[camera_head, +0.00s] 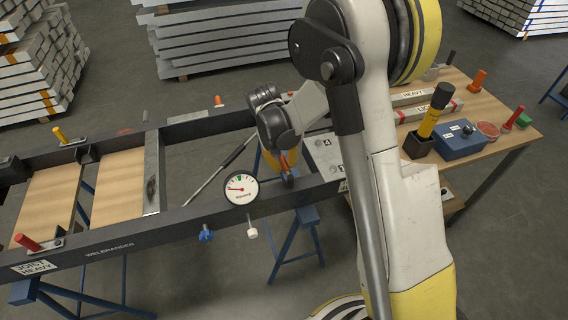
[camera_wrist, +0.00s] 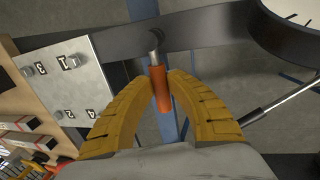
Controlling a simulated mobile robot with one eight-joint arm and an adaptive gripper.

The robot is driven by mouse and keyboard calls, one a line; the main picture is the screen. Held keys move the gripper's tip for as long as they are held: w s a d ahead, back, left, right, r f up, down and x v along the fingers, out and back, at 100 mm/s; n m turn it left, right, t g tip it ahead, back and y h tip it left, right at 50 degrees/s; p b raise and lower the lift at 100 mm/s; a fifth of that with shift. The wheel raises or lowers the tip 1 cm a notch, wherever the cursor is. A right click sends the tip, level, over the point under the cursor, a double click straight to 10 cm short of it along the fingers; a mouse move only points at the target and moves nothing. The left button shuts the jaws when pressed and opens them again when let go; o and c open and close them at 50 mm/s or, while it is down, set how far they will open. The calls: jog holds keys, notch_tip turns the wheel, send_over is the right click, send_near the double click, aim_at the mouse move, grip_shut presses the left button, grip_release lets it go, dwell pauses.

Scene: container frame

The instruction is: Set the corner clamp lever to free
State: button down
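An orange lever handle (camera_wrist: 161,90) on a grey metal stem stands at the dark frame rail (camera_wrist: 200,32) in the wrist view. My gripper (camera_wrist: 160,78) has its two yellow fingers on either side of the handle, with the tips closed in against it. In the head view, my gripper (camera_head: 280,160) is low at the frame's near right corner, and the orange handle (camera_head: 284,163) shows partly beside it. My wrist and fingers hide much of the clamp there. I cannot read any free marking near the lever.
A round dial gauge (camera_head: 241,188) sits on the near rail, left of my gripper. A red lever (camera_head: 27,242) and a yellow lever (camera_head: 60,135) stand on the frame's left. A wooden bench (camera_head: 500,125) holds a blue box (camera_head: 460,140).

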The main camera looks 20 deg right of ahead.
jog(key=shift+a, duration=0.1)
dwell(0.4)
jog(key=shift+s+a+n+t+y+b, duration=0.15)
jog(key=shift+s+a+n+t+b, duration=0.45)
jog(key=shift+n, duration=1.25)
jog(key=shift+s+a+n+y+p, duration=0.1)
jog(key=shift+s+a+n+y, duration=0.15)
jog(key=shift+a+n, duration=1.1)
jog(key=shift+s+a+n+t+y+b, duration=0.1)
jog(key=shift+s+a+n+t+b, duration=0.3)
jog(key=shift+n, duration=1.9)
jog(key=shift+s+d, duration=0.15)
jog(key=c, duration=1.3)
grip_release()
